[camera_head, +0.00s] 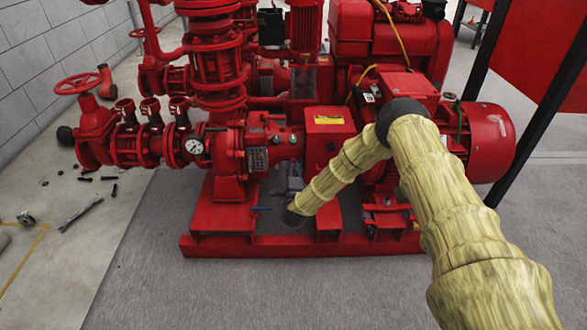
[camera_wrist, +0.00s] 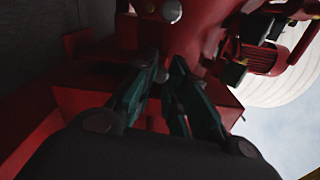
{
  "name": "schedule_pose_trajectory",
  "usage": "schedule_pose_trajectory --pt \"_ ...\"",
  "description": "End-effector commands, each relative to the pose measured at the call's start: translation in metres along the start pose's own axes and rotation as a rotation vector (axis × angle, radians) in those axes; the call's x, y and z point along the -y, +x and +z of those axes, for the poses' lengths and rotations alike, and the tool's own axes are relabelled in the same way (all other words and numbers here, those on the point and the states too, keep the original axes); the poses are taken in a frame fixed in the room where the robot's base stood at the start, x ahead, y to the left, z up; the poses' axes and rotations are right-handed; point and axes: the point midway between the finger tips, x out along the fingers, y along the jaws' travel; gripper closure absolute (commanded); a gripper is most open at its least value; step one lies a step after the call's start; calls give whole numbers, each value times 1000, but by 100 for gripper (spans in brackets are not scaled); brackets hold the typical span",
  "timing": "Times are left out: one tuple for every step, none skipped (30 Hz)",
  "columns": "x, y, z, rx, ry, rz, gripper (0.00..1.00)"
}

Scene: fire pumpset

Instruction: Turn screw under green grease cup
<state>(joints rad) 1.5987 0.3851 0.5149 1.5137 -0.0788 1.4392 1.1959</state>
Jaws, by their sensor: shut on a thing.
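My gripper (camera_head: 293,182) reaches up in front of the red pump, under the shaft housing between the pump body and the red box with the yellow label. In the wrist view, the two dark green fingers of my gripper (camera_wrist: 167,72) lean together at the tips. They are shut on a small part under the red housing, at the place of the screw. The part is mostly hidden by the fingertips and dim, so its turn cannot be read.
A red base frame (camera_head: 300,246) runs below my gripper, with a blue handle (camera_head: 262,208) beside it. A pressure gauge (camera_head: 194,146) is to the left. A red motor (camera_head: 487,143) stands right, behind my arm. Loose tools (camera_head: 82,213) lie on the left floor. The front floor is clear.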

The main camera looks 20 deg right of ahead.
Motion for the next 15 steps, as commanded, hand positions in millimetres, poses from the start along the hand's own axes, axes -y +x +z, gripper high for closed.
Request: schedule_pose_trajectory --pt "1 0 0 0 -23 1 100" --pt "0 0 0 0 -35 1 100" --pt "0 0 0 0 -50 1 100" --pt "0 0 0 0 -61 1 100" --pt "0 -1 0 0 -69 1 100" --pt "0 -1 0 0 -79 1 100" --pt "0 -1 0 0 -86 1 100" --pt "0 -1 0 0 -92 1 100" --pt "-1 -1 0 0 -99 1 100" --pt "-1 -1 0 1 -103 2 100" --pt "-1 -1 0 1 -106 2 100" --pt "-1 -1 0 1 -109 2 100" --pt "-1 -1 0 0 -111 2 100" --pt "-1 -1 0 1 -112 2 100" --pt "-1 -1 0 0 -113 2 100"
